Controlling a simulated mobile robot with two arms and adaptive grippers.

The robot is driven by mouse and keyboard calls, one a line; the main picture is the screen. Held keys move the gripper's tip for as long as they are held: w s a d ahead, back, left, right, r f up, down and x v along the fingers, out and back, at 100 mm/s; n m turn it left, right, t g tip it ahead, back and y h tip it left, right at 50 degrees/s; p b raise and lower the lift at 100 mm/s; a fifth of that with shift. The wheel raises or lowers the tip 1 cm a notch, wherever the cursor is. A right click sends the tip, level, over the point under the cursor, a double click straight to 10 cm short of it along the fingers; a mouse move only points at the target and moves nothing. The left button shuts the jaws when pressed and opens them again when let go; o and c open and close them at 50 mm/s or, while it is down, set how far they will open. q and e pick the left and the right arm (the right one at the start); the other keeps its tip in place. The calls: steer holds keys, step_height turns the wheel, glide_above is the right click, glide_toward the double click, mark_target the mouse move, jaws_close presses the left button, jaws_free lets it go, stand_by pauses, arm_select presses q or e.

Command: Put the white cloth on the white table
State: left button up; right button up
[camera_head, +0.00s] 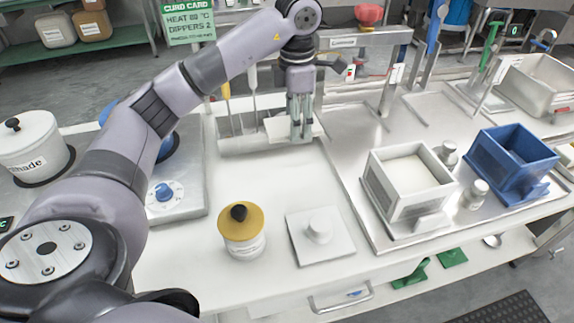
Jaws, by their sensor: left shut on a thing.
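My left gripper (301,135) is at the back middle of the scene, pointing down, its fingers shut on a pale, flat piece that looks like the white cloth (278,128). The cloth shows on both sides of the fingers, beside the grey tool holder at the back edge. I cannot tell whether it touches the surface below. The white table (262,178) stretches in front of the gripper, with a bare area in its middle. My right gripper is not in view.
A yellow-lidded jar (242,236) and a white square plate with a knob (320,240) stand near the front. A white box (405,185) and a blue box (510,160) sit on the metal tray at right. A hot plate (185,185) is at left.

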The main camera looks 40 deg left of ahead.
arm_select(q)
glide_above(293, 176)
step_height(293, 176, down, 10)
steer(key=shift+f+p, duration=0.1)
steer(key=shift+p, duration=0.25)
steer(key=shift+f, duration=0.6)
step_height(293, 176, down, 3)
steer(key=shift+f, duration=0.5)
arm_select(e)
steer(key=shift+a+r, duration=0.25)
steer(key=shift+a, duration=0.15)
arm_select(q)
steer(key=shift+f, duration=0.2)
steer(key=o, duration=1)
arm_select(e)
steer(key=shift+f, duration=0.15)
